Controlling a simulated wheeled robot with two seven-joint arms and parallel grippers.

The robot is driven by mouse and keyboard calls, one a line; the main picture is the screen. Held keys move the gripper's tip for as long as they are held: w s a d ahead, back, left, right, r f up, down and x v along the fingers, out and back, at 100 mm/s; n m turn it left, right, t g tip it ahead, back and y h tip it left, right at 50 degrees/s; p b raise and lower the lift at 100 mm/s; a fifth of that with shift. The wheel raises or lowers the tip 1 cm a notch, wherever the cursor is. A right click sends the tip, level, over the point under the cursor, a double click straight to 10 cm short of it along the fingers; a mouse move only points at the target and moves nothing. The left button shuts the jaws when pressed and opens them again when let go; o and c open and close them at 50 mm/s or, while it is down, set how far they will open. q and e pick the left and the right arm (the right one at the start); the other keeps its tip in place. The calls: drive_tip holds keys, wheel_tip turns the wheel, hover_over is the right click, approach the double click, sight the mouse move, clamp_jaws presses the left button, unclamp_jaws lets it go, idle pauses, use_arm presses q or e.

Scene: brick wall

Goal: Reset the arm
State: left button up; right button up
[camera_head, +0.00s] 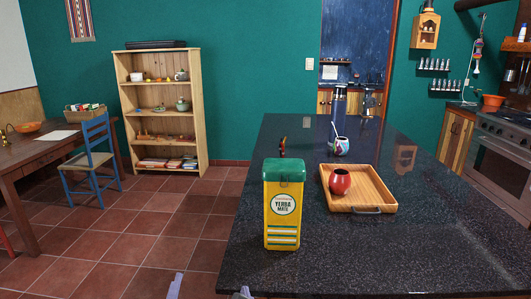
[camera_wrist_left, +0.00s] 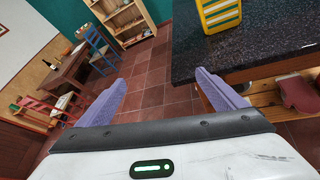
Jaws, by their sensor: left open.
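My left gripper (camera_head: 208,290) shows only its fingertips at the bottom edge of the head view, beside the dark counter's near left corner. In the left wrist view my left gripper (camera_wrist_left: 160,86) is open, with two lilac fingers wide apart and only floor tiles between them. It holds nothing. My right gripper is not in view.
A dark speckled counter (camera_head: 330,255) bears a yellow yerba mate tin (camera_head: 283,215), a wooden tray (camera_head: 376,190) with a red mate cup (camera_head: 340,182), and a patterned cup (camera_head: 342,146). A blue chair (camera_head: 92,155) and shelf (camera_head: 160,110) stand left. Tiled floor between is clear.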

use_arm(q)
drive_tip(key=w+a+f+m+y, duration=0.1)
drive_tip(key=a+y, duration=0.1)
drive_tip(key=a, duration=0.5)
drive_tip(key=a+f+y, duration=0.2)
drive_tip(key=a, duration=0.6)
drive_tip(key=s+f+n+g+h, duration=0.2)
drive_tip(key=s+f+n+h, duration=0.1)
drive_tip(key=f+n, duration=0.55)
drive_tip(key=s+f+n+g+h, duration=0.2)
drive_tip(key=s+f+n, duration=0.25)
drive_tip(key=f, duration=0.65)
drive_tip(key=s+a+f+n+g+h, duration=0.1)
drive_tip(key=s+a+f+n+h, duration=0.1)
drive_tip(key=s+f+n, duration=0.6)
drive_tip(key=s+a+f+n+g+h, duration=0.1)
drive_tip(key=s+a+f+n, duration=0.15)
drive_tip(key=s+n, duration=0.6)
drive_tip(key=w+d+n+t+h, duration=0.1)
drive_tip(key=w+d+n, duration=0.2)
drive_tip(key=d+n, duration=0.4)
drive_tip(key=d, duration=0.5)
drive_tip(key=shift+w+r, duration=0.25)
drive_tip(key=shift+r, duration=0.1)
